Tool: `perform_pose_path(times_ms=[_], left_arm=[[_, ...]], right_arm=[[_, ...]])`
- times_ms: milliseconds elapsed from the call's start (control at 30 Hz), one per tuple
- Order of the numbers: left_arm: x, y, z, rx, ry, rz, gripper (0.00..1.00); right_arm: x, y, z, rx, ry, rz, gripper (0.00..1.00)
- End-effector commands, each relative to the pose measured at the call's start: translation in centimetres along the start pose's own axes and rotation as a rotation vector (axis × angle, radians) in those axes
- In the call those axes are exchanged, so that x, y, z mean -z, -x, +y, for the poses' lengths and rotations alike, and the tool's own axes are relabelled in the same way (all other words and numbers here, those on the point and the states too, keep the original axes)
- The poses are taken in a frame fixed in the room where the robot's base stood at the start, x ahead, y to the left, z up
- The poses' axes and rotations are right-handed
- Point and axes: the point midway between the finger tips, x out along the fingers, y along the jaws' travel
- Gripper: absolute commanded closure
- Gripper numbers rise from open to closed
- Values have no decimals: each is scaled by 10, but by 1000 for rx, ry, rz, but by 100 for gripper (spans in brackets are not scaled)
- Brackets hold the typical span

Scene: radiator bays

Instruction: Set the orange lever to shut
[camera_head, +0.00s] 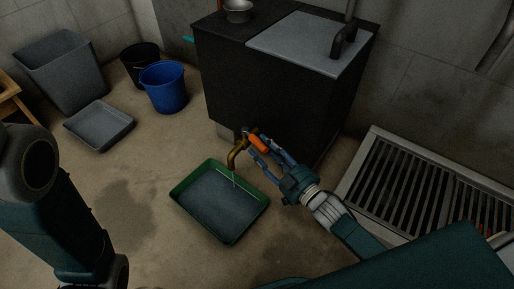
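The orange lever (259,144) sits at the brass tap (237,153), low on the front of the dark cabinet. A thin pale stream seems to fall from the spout into a green tray (190,218) on the floor. My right gripper (258,143) reaches in from the lower right, its blue-grey fingers at the lever. The lever shows between the fingertips, but I cannot tell whether they press on it. The lever's pivot is partly hidden by the fingers. My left arm shows at the lower left; its gripper is not in view.
The dark cabinet (240,95) has a grey lid and a metal bowl (238,11) on top. A slatted radiator (415,185) lies at the right. A blue bucket (163,88), a black bucket (139,60), a grey bin (65,75) and a grey tray (99,126) stand left.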

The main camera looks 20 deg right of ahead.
Motion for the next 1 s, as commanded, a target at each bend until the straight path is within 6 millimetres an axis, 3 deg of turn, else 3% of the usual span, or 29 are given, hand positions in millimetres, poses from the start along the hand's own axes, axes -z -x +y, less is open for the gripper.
perform_pose_path(times_ms=[233,567,600,800,1000], left_arm=[[15,2,6,-13,-5,34,60],[17,0,6,-15,-5,39,60],[17,0,6,-15,-5,39,60],[17,0,6,-15,-5,39,60],[17,-1,6,-15,-5,40,60]], right_arm=[[-2,-31,0,0,2,0,61],[0,-35,0,0,0,-2,61],[0,-35,0,0,0,-2,63],[-1,-35,0,0,0,-3,100],[-2,-34,1,1,1,-5,100]])
